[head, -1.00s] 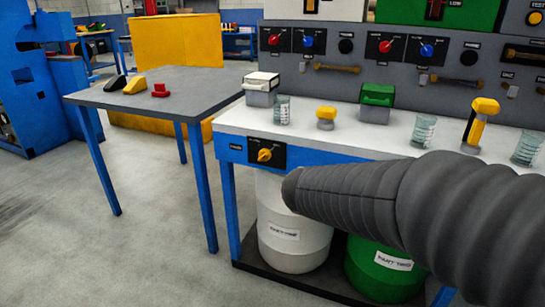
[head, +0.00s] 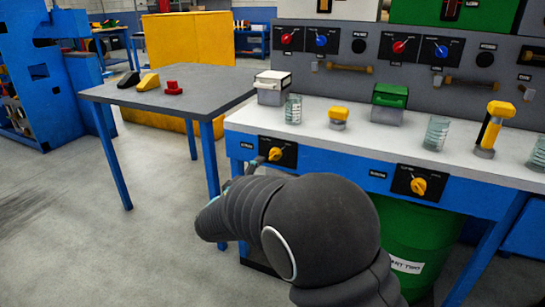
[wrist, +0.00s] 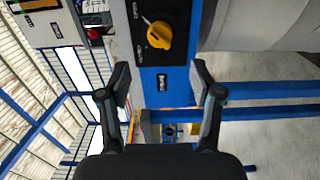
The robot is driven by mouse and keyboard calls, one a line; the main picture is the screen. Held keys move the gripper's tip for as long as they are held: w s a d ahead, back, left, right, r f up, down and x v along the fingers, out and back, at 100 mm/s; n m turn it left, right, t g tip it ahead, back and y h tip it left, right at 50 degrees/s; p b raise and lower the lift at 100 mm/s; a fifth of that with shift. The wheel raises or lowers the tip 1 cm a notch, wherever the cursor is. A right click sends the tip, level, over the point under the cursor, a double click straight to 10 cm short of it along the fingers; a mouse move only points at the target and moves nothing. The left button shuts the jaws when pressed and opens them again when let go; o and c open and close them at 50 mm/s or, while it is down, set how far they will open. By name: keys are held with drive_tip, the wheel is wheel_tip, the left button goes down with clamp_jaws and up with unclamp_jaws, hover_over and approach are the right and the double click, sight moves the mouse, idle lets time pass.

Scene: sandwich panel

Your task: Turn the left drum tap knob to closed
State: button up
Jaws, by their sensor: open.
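The left drum tap knob is a yellow knob (head: 276,153) on a black panel at the left end of the bench's blue front. In the wrist view the same yellow knob (wrist: 159,35) sits above the gap between the fingertips, with its panel turned sideways. The small label print around it is hard to read. My gripper (wrist: 160,77) is open and empty, its two black fingers spread wide, apart from the knob. In the head view my dark arm hides most of the gripper; a small grey part shows just left of the knob panel.
A second yellow knob (head: 418,186) is on the bench front to the right. A green drum (head: 425,235) stands below the bench. Jars and yellow and green items stand on the white bench top (head: 340,138). A grey side table (head: 190,95) is at the left.

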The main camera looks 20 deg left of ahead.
sight(273, 157)
drive_tip(key=w, duration=0.3)
drive_tip(key=w+p, duration=0.1)
drive_tip(key=w, duration=0.5)
drive_tip(key=shift+w+d, duration=0.25)
drive_tip(key=shift+d, duration=0.15)
drive_tip(key=c, duration=1.1)
